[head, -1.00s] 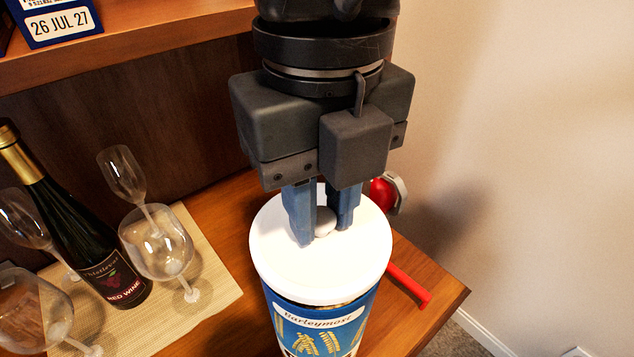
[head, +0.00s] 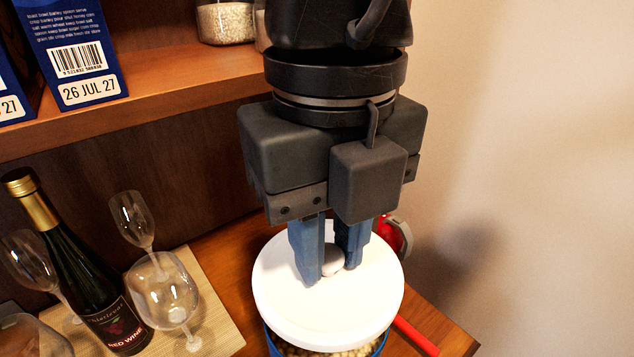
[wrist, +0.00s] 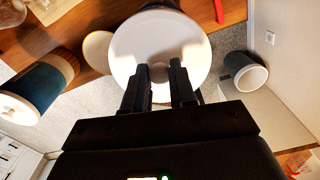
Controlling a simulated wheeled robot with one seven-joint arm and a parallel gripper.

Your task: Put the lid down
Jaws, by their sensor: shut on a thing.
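The white round lid (head: 285,300) has a small pale knob (head: 333,262) at its middle. My gripper (head: 335,272) points down with its blue fingers shut on this knob. The lid is held above a blue canister (head: 377,347), and pale cereal pieces show in the gap under the lid's front edge. Most of the canister is hidden or out of frame. In the wrist view the lid (wrist: 135,42) lies beyond the dark fingertips of my gripper (wrist: 159,70), which cover its centre.
A wine bottle (head: 85,290) and several clear glasses (head: 165,295) stand on a woven mat (head: 215,310) to the left. A shelf (head: 175,95) with blue boxes (head: 85,55) is behind. A red object (head: 415,338) lies right of the canister. A wall is at right.

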